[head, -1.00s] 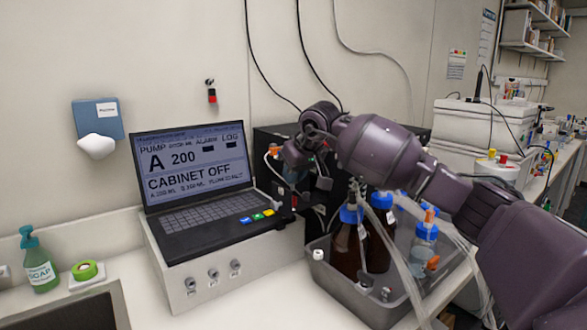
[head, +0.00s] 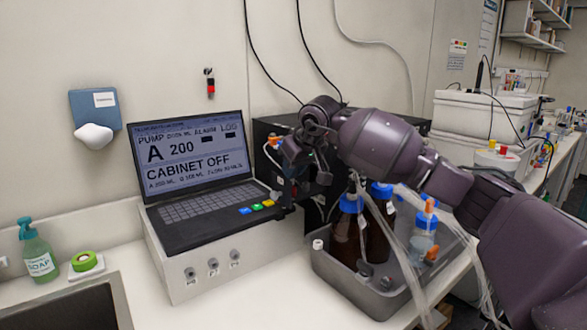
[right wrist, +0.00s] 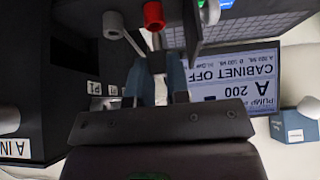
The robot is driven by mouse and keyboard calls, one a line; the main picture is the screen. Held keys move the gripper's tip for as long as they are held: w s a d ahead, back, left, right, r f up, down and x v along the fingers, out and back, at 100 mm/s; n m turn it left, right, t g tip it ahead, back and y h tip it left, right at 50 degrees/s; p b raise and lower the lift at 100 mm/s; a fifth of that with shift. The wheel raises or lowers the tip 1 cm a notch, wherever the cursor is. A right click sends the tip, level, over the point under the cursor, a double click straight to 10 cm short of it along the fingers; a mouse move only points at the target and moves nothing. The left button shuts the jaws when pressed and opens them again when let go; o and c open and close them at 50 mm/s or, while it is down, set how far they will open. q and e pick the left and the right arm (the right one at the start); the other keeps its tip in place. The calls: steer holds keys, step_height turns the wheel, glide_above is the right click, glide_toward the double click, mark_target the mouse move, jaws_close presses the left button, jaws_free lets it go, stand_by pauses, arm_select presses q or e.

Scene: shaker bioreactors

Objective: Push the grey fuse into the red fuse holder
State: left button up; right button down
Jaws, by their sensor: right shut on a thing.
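My right gripper (head: 300,178) is at the front of the black cabinet, just right of the laptop. In the right wrist view its two blue-grey fingers (right wrist: 158,70) stand a little apart, with a small light grey piece (right wrist: 159,88) between them, which I take to be the grey fuse. It is mostly hidden. A red round cap on a thin stem, the red fuse holder (right wrist: 153,15), is just beyond the fingertips in the right wrist view. Whether fuse and holder touch, I cannot tell. My left gripper is not in view.
A laptop (head: 195,165) sits on a white box (head: 200,275) with knobs. A grey tub (head: 350,285) with brown bottles and tubes stands below my right arm. A grey cap (right wrist: 113,25) is beside the red holder. The black cabinet (head: 275,128) is behind the gripper.

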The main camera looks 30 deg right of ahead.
stand_by(0.5)
steer(key=shift+f+b, duration=0.8)
steer(key=shift+f, duration=0.6)
stand_by(2.0)
steer(key=c, duration=1)
jaws_free()
